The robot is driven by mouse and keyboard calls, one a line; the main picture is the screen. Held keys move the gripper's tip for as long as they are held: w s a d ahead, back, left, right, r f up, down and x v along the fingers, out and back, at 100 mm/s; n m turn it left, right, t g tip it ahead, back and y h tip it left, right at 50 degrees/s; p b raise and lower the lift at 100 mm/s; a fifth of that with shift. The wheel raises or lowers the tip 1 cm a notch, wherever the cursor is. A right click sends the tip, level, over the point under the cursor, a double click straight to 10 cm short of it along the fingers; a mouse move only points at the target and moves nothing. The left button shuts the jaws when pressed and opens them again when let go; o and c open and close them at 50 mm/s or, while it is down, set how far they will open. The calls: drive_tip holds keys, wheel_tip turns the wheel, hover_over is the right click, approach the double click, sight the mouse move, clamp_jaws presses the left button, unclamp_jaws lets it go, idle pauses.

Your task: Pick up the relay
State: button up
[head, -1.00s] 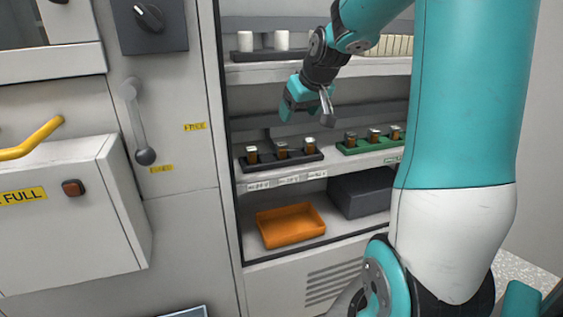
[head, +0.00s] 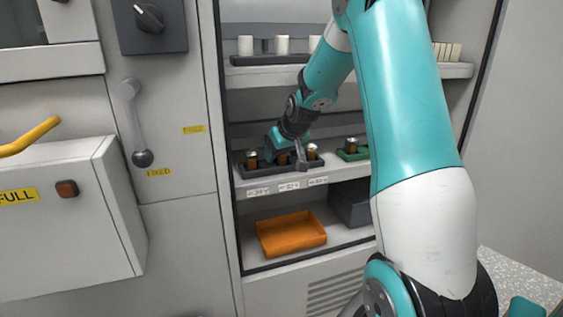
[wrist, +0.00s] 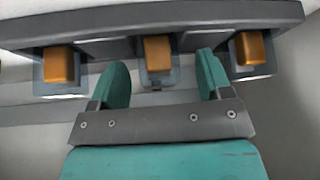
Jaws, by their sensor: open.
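Three small brown-orange pieces with pale metal tops stand in a row in a dark tray (head: 258,171) on the middle shelf; I take these for the relays. The left one (head: 251,160) and the right one (head: 312,153) show beside my gripper (head: 287,157), which partly hides the middle one. In the wrist view my gripper (wrist: 162,68) is open, one teal finger on each side of the middle relay (wrist: 158,60). The fingers look empty, and I cannot tell whether they touch it. The left relay (wrist: 58,66) and right relay (wrist: 249,48) lie outside the fingers.
A green tray (head: 352,155) is on the same shelf to the right, partly behind my arm. White cylinders (head: 282,45) stand on the shelf above. Below are an orange bin (head: 290,234) and a dark box (head: 350,200). Labels (head: 288,187) line the shelf edge.

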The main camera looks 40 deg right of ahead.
drive_tip(key=shift+w+f, duration=0.1)
drive_tip(key=c, duration=1.1)
drive_tip(key=shift+c, duration=0.2)
